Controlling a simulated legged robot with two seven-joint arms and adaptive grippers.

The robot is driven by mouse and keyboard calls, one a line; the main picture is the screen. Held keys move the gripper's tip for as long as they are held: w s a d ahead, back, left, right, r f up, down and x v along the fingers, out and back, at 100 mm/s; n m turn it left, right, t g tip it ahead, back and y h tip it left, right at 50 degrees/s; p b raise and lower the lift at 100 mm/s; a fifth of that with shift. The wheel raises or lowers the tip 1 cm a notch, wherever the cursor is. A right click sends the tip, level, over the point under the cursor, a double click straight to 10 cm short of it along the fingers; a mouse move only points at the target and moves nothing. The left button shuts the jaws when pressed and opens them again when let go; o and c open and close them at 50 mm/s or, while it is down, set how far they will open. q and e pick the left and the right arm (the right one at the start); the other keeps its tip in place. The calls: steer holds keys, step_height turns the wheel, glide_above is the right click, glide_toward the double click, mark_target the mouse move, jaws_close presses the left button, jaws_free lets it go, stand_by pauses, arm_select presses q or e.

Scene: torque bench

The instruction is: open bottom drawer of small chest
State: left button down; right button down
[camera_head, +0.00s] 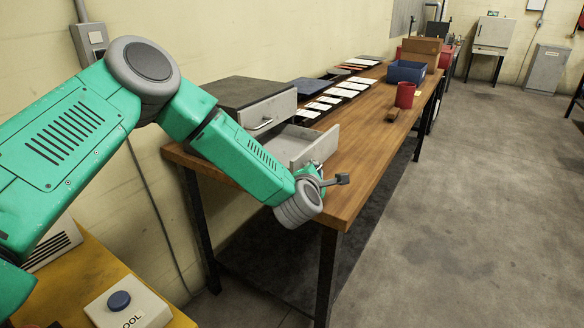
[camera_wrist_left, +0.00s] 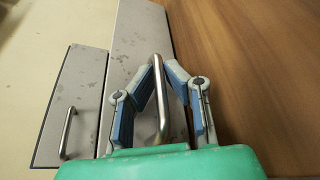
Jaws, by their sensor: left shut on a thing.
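The small chest (camera_head: 243,92) stands on the near end of the wooden bench, with a dark top and light grey drawer fronts. Its top drawer (camera_head: 268,112) is closed; that drawer's handle (camera_wrist_left: 69,132) shows in the left wrist view. Its bottom drawer (camera_head: 328,143) is pulled out well clear of the body. My left gripper (camera_head: 322,178) is at the front of the bottom drawer. In the left wrist view my left gripper (camera_wrist_left: 164,70) is shut on the bottom drawer's metal handle (camera_wrist_left: 162,105), one finger on each side. My right gripper is not in view.
The wooden bench (camera_head: 372,150) has clear surface right of the drawer. Papers (camera_head: 340,92), a red mug (camera_head: 404,95), a small brown block (camera_head: 392,115) and a blue bin (camera_head: 406,72) stand farther along.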

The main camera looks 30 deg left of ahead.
arm_select(q)
steer(key=d, duration=0.4)
steer(key=shift+s+d+f, duration=0.1)
steer(key=shift+s+d, duration=0.15)
steer(key=shift+d, duration=0.05)
steer(key=shift+a, duration=0.1)
steer(key=c, duration=1.6)
jaws_free()
steer(key=shift+c, duration=0.2)
steer(key=v, duration=1.1)
steer(key=shift+s, duration=0.4)
